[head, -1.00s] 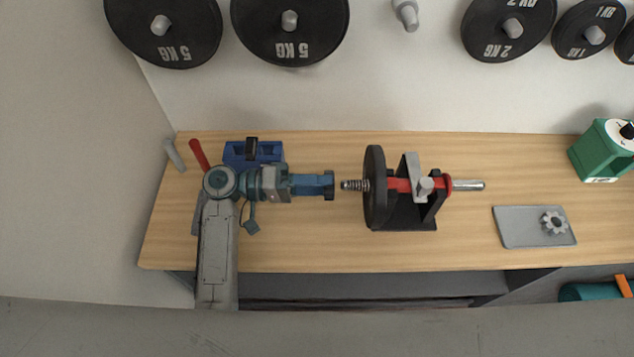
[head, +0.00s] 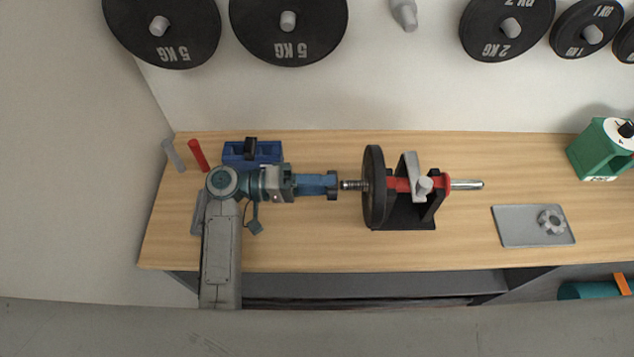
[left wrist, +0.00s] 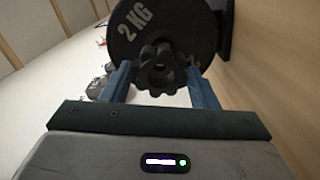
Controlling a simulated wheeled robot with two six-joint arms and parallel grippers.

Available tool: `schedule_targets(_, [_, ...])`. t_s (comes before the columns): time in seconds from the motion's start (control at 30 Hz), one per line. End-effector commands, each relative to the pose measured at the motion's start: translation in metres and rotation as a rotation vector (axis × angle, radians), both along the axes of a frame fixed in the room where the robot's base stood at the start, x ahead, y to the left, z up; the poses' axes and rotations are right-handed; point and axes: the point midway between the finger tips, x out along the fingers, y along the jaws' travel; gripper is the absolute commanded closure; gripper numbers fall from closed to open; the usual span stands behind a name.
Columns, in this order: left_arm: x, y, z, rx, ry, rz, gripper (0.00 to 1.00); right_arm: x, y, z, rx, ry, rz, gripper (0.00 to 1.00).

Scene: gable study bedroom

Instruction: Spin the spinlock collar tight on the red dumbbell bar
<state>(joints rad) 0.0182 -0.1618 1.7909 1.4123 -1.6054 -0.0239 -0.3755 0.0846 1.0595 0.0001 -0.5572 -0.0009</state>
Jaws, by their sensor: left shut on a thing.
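The red dumbbell bar (head: 398,184) lies level in a black cradle (head: 408,218) under a grey clamp. A black weight plate (head: 375,190) is on its left part, marked 2 KG in the left wrist view (left wrist: 195,25). The threaded left end (head: 352,185) sticks out of the plate. My left gripper (head: 336,186) is shut on a dark star-shaped collar (left wrist: 160,72), in line with that end and at its tip. The head view does not show clearly how far the collar is on the thread. My right gripper is not in view.
A grey tray (head: 510,238) with a grey star collar (head: 551,221) lies to the right. A blue box (head: 240,153) and a red bar (head: 197,155) are behind my left arm. A green device (head: 600,150) stands far right. Several plates hang on the wall.

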Motion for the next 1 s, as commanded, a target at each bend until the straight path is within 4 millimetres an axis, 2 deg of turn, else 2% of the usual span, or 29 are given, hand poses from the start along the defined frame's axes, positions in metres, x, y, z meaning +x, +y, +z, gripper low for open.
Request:
schedule_targets(0.7, [0.0,-0.018,0.0,-0.001,0.0,0.0,0.69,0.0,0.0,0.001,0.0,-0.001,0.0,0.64])
schedule_targets(0.97, [0.0,-0.019,0.0,-0.001,0.0,0.0,0.69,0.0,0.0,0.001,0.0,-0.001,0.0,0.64])
schedule_targets(1.0, [0.0,-0.019,0.0,-0.001,0.0,0.0,0.44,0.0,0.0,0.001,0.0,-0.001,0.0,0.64])
